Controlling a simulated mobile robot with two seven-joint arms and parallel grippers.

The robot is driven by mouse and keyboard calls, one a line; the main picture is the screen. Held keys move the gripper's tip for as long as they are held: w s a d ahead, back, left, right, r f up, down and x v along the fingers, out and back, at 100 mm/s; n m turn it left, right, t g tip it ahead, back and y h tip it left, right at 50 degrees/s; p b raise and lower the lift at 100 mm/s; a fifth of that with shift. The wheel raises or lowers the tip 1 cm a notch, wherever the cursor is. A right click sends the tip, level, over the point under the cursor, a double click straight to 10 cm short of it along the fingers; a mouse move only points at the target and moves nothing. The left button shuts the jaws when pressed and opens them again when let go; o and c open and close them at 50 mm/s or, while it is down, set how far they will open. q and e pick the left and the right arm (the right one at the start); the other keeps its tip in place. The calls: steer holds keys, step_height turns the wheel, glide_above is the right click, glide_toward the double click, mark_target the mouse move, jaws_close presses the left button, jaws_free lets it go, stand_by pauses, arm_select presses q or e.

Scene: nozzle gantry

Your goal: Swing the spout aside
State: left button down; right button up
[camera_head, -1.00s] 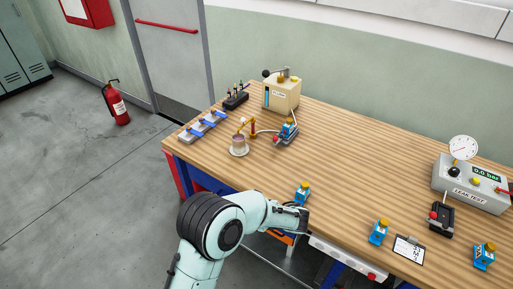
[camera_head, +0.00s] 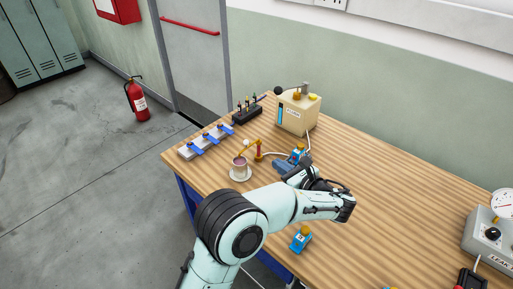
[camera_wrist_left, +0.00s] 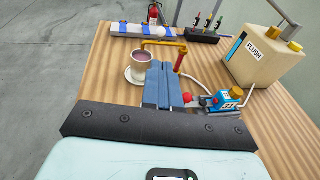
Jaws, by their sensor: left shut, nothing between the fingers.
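The spout (camera_head: 249,147) is a thin brass-orange arm on an upright red-and-brass post. Its free end hangs over a cup of purplish liquid (camera_head: 239,163) on a white saucer. In the left wrist view the spout (camera_wrist_left: 163,43) spans from the post to above the cup (camera_wrist_left: 141,63). My left gripper (camera_head: 283,165) is above the table, right of the post in the head view. In the wrist view its blue fingers (camera_wrist_left: 163,72) are shut and empty, pointing toward the spout. They appear apart from it. My right gripper is out of view.
The cream FLUSH box (camera_head: 297,112) stands behind, with a hose toward the post. A blue fixture (camera_wrist_left: 229,98) sits right of my fingers. Several blue-clipped pieces lie on a grey strip (camera_head: 207,140) at the table's left end. A black rack (camera_head: 247,115) stands behind.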

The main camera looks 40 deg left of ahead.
arm_select(q)
steer(key=p+x, duration=0.1)
steer(key=x, duration=1.3)
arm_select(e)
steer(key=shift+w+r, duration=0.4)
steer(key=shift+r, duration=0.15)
arm_select(q)
steer(key=shift+w+f, duration=0.15)
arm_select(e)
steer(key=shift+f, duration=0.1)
